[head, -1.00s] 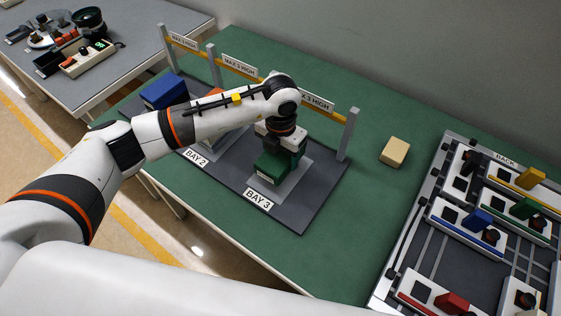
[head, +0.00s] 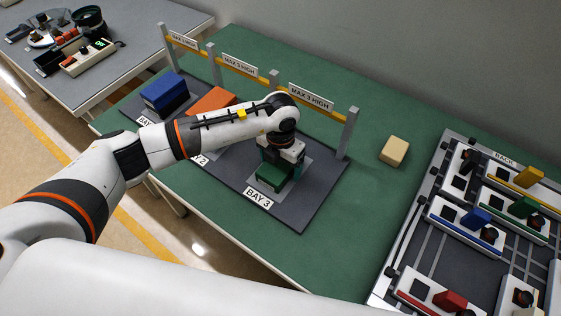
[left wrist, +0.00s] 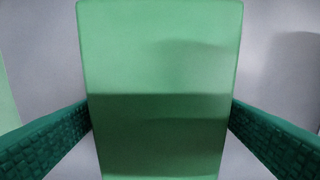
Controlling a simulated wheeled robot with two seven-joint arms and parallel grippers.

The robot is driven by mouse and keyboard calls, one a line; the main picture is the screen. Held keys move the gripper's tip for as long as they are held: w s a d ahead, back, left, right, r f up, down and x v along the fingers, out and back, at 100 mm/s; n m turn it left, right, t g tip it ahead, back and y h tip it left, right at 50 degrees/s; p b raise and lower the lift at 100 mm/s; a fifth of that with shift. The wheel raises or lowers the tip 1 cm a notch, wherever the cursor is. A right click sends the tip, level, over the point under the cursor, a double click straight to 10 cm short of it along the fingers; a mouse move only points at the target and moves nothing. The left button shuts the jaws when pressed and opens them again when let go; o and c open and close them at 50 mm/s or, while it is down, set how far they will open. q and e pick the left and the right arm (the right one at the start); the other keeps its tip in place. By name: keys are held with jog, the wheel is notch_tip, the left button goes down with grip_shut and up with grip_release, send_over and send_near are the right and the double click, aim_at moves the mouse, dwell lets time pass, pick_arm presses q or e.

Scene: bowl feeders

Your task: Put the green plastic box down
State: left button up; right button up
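The green plastic box (head: 271,178) is at the light pad of bay 3, at the right end of the dark base. My left gripper (head: 283,165) points down over it, with a dark green finger at its side. In the left wrist view, the green box (left wrist: 160,60) fills the middle. The textured green fingers of my left gripper (left wrist: 160,128) meet its two sides with no clear gap. The box looks level and at or very near the pad; its underside is hidden. My right gripper is not in view.
A blue box (head: 164,93) and an orange box (head: 212,101) stand in the bays to the left. A rail with posts (head: 346,134) runs behind the bays. A tan block (head: 395,151) lies to the right, before the rack (head: 408,232). Green tabletop between them is free.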

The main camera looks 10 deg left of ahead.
aim_at(280, 162)
pick_arm(q)
jog(key=shift+r, duration=0.65)
notch_tip(280, 162, up, 11)
jog(key=b, duration=0.1)
